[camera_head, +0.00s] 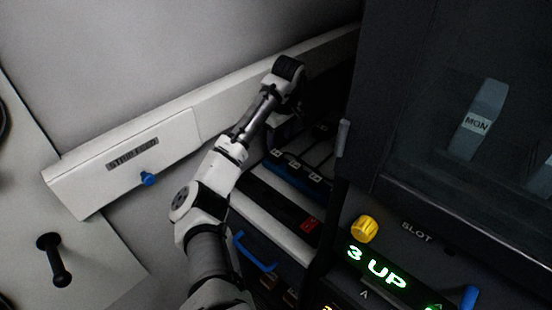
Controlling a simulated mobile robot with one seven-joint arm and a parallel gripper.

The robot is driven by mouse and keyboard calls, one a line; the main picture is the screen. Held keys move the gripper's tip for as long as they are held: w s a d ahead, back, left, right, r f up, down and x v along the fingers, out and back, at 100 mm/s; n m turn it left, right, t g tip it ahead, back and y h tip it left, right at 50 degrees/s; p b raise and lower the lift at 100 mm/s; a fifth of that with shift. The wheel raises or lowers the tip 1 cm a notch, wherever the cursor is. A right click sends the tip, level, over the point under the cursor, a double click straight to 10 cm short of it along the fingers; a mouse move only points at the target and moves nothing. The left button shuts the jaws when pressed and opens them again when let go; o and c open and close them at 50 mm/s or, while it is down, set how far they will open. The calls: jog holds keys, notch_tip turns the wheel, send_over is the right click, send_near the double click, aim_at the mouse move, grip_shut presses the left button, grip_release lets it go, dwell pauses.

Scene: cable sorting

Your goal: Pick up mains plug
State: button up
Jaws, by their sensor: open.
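I cannot make out a mains plug for certain. A dark blue strip (298,177) with several small pale-marked blocks lies in the shadowed recess right of my arm, and dark cables seem to run up from it. My gripper (283,122) hangs below the wrist at the far end of my arm, above and behind the strip. It is dark and small here; its jaws are open, and I see nothing held between them. The space under it is too dark to tell what lies there.
A black bar with a red switch (309,225) lies in front of the strip. A dark cabinet with a yellow knob (364,229) and a "3 UP" display (377,267) closes off the right. A white panel with a blue knob (148,179) stands left.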

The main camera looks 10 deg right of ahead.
jog(key=shift+w+a+f+p, duration=0.1)
jog(key=shift+w+f+p, duration=0.15)
jog(key=shift+f, duration=0.95)
jog(key=shift+w+a+f+p, duration=0.1)
jog(key=shift+w+f+p, duration=0.1)
jog(key=shift+f, duration=0.95)
jog(key=shift+w+a+f+p, duration=0.1)
jog(key=shift+w+f+p, duration=0.15)
jog(key=shift+f, duration=0.95)
jog(key=shift+c, duration=0.3)
jog(key=c, duration=1)
jog(key=shift+r, duration=0.15)
notch_tip(320, 180, up, 19)
notch_tip(320, 180, up, 4)
jog(key=p, duration=0.5)
send_over(276, 153)
jog(key=shift+s+r, duration=0.15)
jog(key=shift+r, duration=0.05)
jog(key=shift+b, duration=0.3)
